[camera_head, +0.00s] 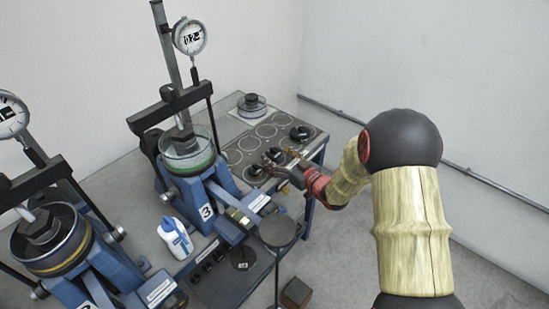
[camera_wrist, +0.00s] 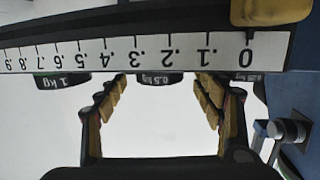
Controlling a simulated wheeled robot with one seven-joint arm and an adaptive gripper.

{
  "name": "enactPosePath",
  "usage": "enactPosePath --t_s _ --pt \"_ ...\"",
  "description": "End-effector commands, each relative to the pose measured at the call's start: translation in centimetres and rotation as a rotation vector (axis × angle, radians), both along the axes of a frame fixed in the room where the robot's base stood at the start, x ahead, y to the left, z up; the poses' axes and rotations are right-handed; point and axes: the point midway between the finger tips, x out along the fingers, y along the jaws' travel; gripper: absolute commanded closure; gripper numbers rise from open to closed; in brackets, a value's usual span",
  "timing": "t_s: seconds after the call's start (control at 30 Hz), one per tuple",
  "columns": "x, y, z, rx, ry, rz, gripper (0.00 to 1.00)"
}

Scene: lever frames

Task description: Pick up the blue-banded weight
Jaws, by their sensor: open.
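My gripper (camera_head: 284,168) reaches over the near right part of the weight plate on the bench. In the wrist view it (camera_wrist: 160,95) is open, its two yellow-padded fingers apart with nothing between them. A dark weight marked 0.5 kg (camera_wrist: 152,78) shows beyond the gap, partly hidden by a ruler. A 1 kg weight (camera_wrist: 62,81) is to its left, and another dark weight (camera_wrist: 245,77) is to its right. In the head view, dark weights lie by my gripper (camera_head: 256,171) and farther right (camera_head: 300,133). I cannot make out a blue band on any.
The ruler (camera_wrist: 130,52) crosses the top of the wrist view. A blue lever frame marked 3 (camera_head: 205,210) with a dial gauge (camera_head: 190,36) stands left of my gripper. A white bottle (camera_head: 175,238) stands before it. A dish (camera_head: 252,106) sits at the plate's far end.

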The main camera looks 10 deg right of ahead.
Motion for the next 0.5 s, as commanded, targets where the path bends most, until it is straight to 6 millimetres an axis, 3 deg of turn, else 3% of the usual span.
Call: enactPosePath --t_s 0.07,0.5 --pt "-0.01 -0.02 0.06 0.0 0.0 0.0 0.32" --pt "-0.04 -0.02 0.05 0.0 0.0 0.0 0.57"
